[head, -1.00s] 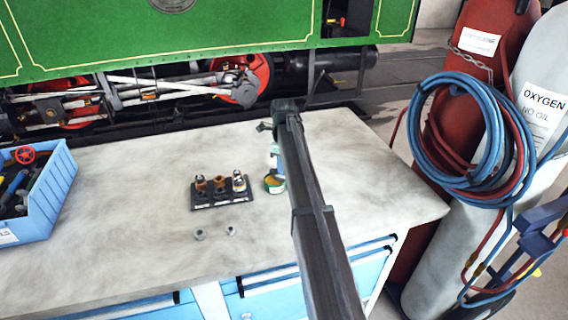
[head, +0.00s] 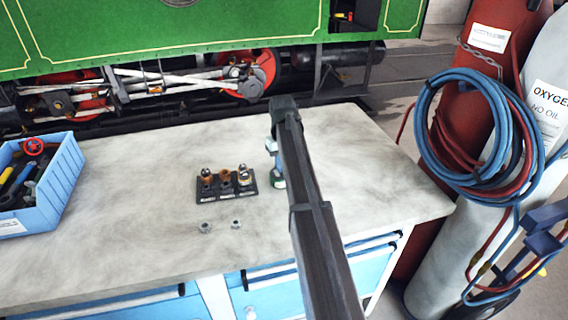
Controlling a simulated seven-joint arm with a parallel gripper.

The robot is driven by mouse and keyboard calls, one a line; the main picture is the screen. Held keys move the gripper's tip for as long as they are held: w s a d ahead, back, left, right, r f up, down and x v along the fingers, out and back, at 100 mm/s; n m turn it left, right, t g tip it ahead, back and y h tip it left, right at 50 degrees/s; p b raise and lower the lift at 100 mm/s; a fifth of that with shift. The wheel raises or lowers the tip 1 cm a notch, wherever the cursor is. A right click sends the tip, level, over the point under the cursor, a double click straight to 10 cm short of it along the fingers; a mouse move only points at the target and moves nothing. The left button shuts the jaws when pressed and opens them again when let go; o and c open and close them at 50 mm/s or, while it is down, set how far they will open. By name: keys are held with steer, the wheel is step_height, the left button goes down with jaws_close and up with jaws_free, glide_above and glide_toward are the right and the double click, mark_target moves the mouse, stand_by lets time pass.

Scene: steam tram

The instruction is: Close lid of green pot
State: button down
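The green pot (head: 279,184) stands on the workbench, just left of my arm and to the right of the black rack. My gripper (head: 274,160) is at the pot, seen as small pale blue and whitish parts along the left edge of my arm. Its fingertips are mostly hidden behind the arm, so I cannot tell whether they touch the pot or lid.
A black rack (head: 228,198) holds several small fittings left of the pot. Two nuts (head: 206,226) lie in front of it. A blue tool bin (head: 40,190) stands at the far left. The bench (head: 130,225) between is clear. Gas cylinders (head: 445,160) stand beyond the right edge.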

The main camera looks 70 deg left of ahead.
steer(key=shift+s+m, duration=0.1)
steer(key=shift+m, duration=0.2)
steer(key=c, duration=1.2)
jaws_free()
steer(key=shift+o, duration=0.2)
step_height(320, 180, up, 14)
